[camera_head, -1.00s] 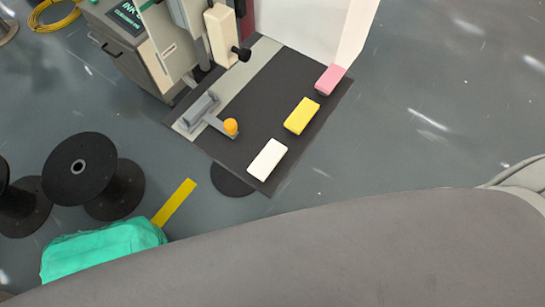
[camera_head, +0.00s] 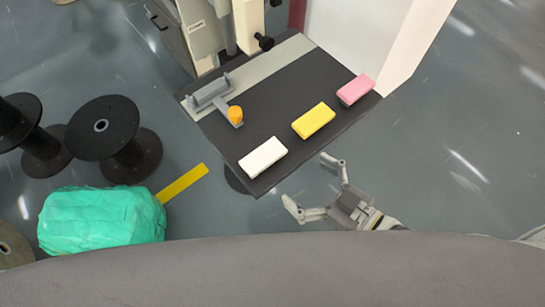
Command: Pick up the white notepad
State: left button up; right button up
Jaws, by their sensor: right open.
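The white notepad (camera_head: 263,157) is a small white block lying at the front edge of the dark table top (camera_head: 290,90). A yellow notepad (camera_head: 313,120) and a pink notepad (camera_head: 355,89) lie in a row up and to the right of it. My right gripper (camera_head: 310,185) is open and empty, to the right of and below the white notepad. Its two fingers are spread toward the table's front edge and appear apart from the notepad. My left gripper is not in view.
A grey device with an orange knob (camera_head: 235,114) stands on the table's left part. A white panel (camera_head: 365,40) rises behind the pink notepad. Black spools (camera_head: 103,127) and a green wrapped bundle (camera_head: 102,219) are on the floor at left. Floor at right is clear.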

aim_at(264, 155)
jog(key=shift+y, duration=0.5)
jog(key=a, duration=0.1)
jog(key=w+a+r, duration=0.1)
jog(key=a, duration=0.1)
jog(key=w+a+r, duration=0.1)
jog(key=a, duration=0.1)
jog(key=shift+w+r+p, duration=0.2)
jog(key=shift+r+p, duration=0.05)
jog(key=shift+p, duration=0.05)
jog(key=p+x, duration=0.1)
jog(key=x, duration=0.3)
jog(key=shift+w+a, duration=0.1)
jog(key=shift+a, duration=0.05)
jog(key=shift+w+a+f, duration=0.15)
jog(key=shift+w+a, duration=0.15)
jog(key=shift+a, duration=0.1)
jog(key=c, duration=0.7)
